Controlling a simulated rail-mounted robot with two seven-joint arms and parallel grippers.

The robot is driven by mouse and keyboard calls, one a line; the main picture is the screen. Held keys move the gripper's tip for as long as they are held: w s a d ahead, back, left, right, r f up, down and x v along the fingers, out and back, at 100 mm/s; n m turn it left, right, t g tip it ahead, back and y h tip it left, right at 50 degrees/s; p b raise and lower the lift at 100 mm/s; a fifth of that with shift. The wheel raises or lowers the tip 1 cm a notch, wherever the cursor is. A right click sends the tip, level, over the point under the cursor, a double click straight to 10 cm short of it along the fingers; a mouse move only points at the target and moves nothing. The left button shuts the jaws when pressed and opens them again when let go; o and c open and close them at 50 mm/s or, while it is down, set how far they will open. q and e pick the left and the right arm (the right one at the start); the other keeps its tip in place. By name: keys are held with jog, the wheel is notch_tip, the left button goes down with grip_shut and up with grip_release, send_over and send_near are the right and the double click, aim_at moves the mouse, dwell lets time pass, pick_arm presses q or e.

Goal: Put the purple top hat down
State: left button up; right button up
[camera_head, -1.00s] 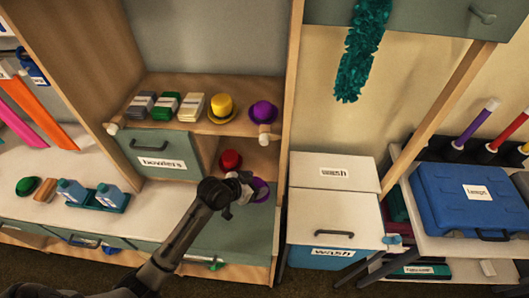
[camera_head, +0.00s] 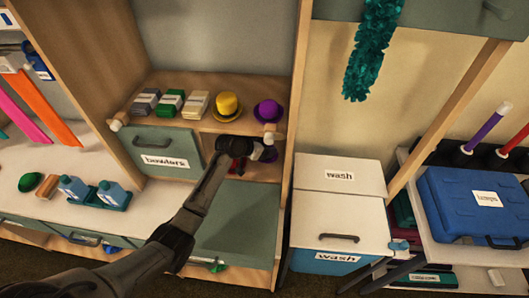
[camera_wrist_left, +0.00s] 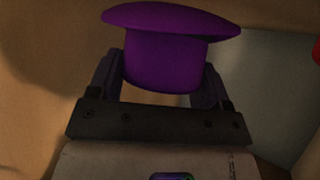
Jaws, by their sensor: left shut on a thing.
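The purple top hat (camera_wrist_left: 165,50) is between the fingers of my left gripper (camera_wrist_left: 160,85) in the left wrist view, with its brim toward the top of the picture. In the head view my left gripper (camera_head: 262,151) is at the opening of the lower shelf compartment, below the upper shelf's edge. The gripper hides most of the held hat there. My right gripper is not in view.
Another purple hat (camera_head: 268,110) and a yellow hat (camera_head: 227,106) stand on the upper shelf. A red hat (camera_head: 237,166) is mostly hidden behind my gripper. A "bowlers" drawer (camera_head: 165,148) is to the left, white "wash" bins (camera_head: 339,212) to the right.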

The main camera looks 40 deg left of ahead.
pick_arm(q)
notch_tip(320, 180, down, 3)
jog(key=shift+f, duration=0.2)
jog(key=shift+f+b, duration=0.1)
jog(key=shift+b, duration=0.2)
jog(key=o, duration=1)
jog(key=shift+c, duration=0.2)
jog(key=shift+r, duration=0.25)
jog(key=p+v, duration=0.2)
jog(key=v, duration=1)
